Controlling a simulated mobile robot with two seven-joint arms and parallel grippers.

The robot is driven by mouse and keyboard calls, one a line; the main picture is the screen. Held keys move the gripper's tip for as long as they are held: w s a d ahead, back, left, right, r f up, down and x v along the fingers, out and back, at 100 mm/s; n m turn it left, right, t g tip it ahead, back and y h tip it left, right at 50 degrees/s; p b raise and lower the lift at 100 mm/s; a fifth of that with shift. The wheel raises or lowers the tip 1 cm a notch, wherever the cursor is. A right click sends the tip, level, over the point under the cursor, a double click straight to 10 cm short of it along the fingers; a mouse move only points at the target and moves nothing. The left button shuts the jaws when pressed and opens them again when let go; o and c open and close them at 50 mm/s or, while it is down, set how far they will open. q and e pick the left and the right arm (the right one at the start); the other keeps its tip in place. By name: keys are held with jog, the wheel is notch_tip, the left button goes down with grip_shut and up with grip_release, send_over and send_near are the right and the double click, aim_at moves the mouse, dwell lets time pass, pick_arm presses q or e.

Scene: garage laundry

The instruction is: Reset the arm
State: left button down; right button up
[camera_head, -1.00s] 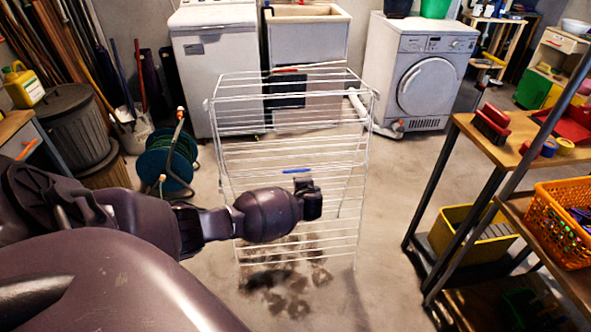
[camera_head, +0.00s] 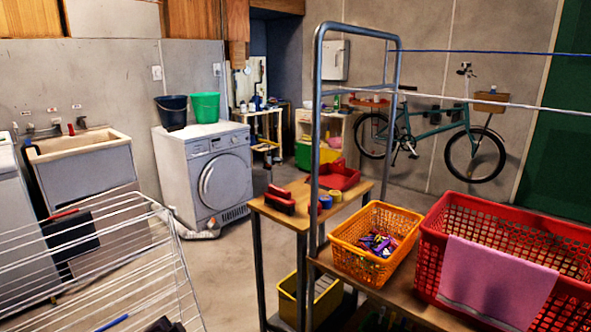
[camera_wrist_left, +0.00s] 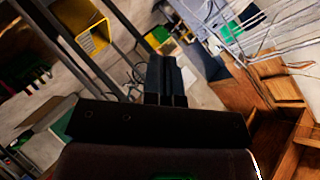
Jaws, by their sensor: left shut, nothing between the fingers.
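My left gripper (camera_wrist_left: 167,82) shows in the left wrist view as dark fingers pressed together with nothing between them. In the head view only a small dark part, probably of my left arm, shows at the bottom edge, in front of the white wire drying rack (camera_head: 110,255). Most of the left arm is out of the head view. My right gripper is in neither view.
A wooden shelf table (camera_head: 362,200) on the right holds an orange basket (camera_head: 362,255) with clothespins and a red basket (camera_head: 440,235) with a pink cloth. A washing machine (camera_head: 200,175) and sink (camera_head: 80,150) stand behind. Floor between rack and table is clear.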

pick_arm(q)
jog(key=s+d+r+n+t+h+p, duration=0.1)
jog(key=s+d+r+n+h, duration=0.1)
jog(key=s+d, duration=0.45)
jog(key=s+d+r+n+t+h+p, duration=0.1)
jog(key=s+d+r+h, duration=0.15)
jog(key=s, duration=0.65)
jog(key=s+a+f+n+g+y, duration=0.1)
jog(key=s+f+n, duration=0.1)
jog(key=s, duration=0.9)
jog(key=s+a+f+n+g+p, duration=0.1)
jog(key=s+a+f+n, duration=0.1)
jog(key=s, duration=0.9)
jog(key=shift+a+f+n+y+p, duration=0.15)
jog(key=shift+a+n+y+p, duration=0.15)
jog(key=shift+n, duration=0.2)
